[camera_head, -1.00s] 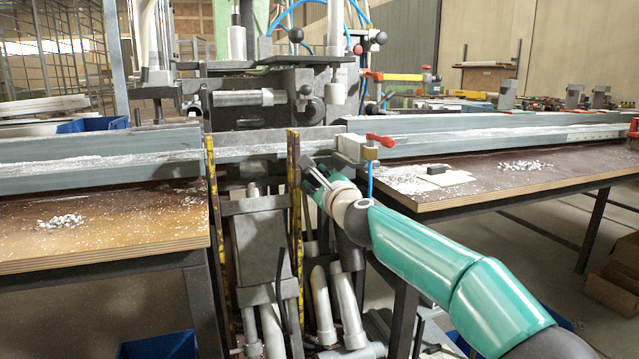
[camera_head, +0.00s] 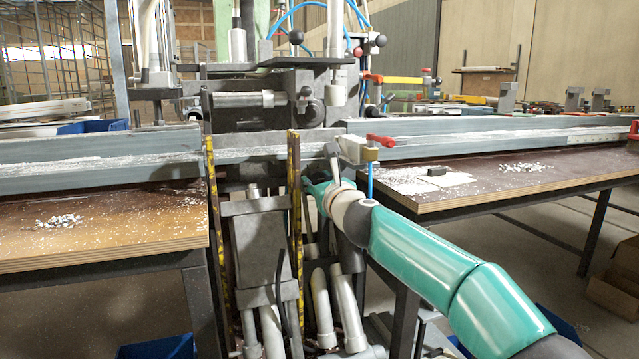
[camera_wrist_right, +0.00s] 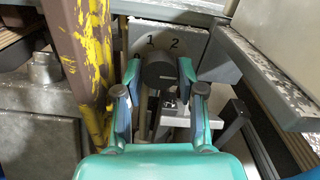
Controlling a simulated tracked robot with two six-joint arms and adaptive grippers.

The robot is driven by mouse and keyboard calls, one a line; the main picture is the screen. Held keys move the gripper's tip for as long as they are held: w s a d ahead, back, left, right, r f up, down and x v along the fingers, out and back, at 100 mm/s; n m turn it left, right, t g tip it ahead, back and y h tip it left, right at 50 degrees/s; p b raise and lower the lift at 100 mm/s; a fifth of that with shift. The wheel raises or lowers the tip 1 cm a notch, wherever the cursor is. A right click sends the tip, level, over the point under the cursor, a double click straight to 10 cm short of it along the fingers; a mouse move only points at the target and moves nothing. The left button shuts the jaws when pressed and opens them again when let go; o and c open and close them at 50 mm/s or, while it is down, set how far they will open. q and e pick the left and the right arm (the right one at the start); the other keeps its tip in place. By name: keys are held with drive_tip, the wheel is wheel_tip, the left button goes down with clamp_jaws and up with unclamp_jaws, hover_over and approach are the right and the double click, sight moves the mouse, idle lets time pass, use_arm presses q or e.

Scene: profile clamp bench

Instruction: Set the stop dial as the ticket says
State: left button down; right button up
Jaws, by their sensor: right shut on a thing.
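In the right wrist view my right gripper (camera_wrist_right: 160,74) is shut on the stop dial's dark round knob (camera_wrist_right: 158,70), one finger on each side. Behind the knob, a grey plate (camera_wrist_right: 192,48) carries the numbers 1 and 2. I cannot see a pointer, so the dial's setting cannot be told. In the head view my right gripper (camera_head: 320,188) is at the machine front, under the rail and beside a yellow upright; the dial is hidden there. On the right table a pale card (camera_head: 458,179) lies by a small dark block; any writing is unreadable. My left gripper is out of view.
A worn yellow upright (camera_wrist_right: 92,60) stands close left of the gripper, and a grey metal bar (camera_wrist_right: 262,80) runs close on its right. In the head view a red-handled clamp (camera_head: 378,141) sits just above my right wrist. Long grey profiles (camera_head: 90,160) cross both tables.

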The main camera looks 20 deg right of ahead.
drive_tip(key=shift+w+f, duration=0.1)
drive_tip(key=shift+f, duration=0.3)
drive_tip(key=o, duration=0.9)
drive_tip(key=shift+c, duration=0.2)
drive_tip(key=shift+r, duration=0.2)
drive_tip(key=s, duration=1.2)
drive_tip(key=shift+d, duration=0.2)
drive_tip(key=shift+f, duration=0.1)
